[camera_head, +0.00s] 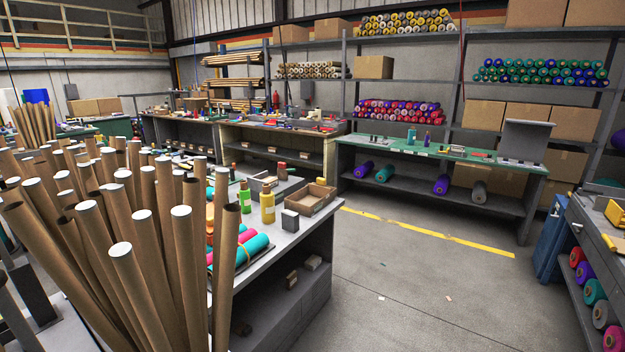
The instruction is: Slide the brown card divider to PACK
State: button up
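I cannot pick out the brown card divider for certain in the head view, and no PACK marking is readable. A brown open tray (311,200) sits near the right end of the grey workbench (290,222). Many brown cardboard tubes (135,235) stand in front of this bench and hide much of its left part. My gripper is not in view.
Yellow and green bottles (267,204) and teal and pink felt rolls (240,247) are on the near bench. A green-topped bench (470,160) stands at the back. A bench with a blue cabinet (553,238) is at right. The grey floor (420,275) between is clear apart from small scraps.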

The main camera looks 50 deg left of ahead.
aim_at(316, 190)
jog(key=u, duration=0.8)
jog(key=i, duration=1.15)
jog(key=u, duration=0.85)
jog(key=i, duration=1.3)
jog(key=z, duration=0.5)
jog(key=i, duration=1.1)
jog(key=u, duration=0.9)
jog(key=i, duration=0.75)
jog(key=u, duration=1.05)
jog(key=i, duration=0.3)
jog(key=u, duration=0.3)
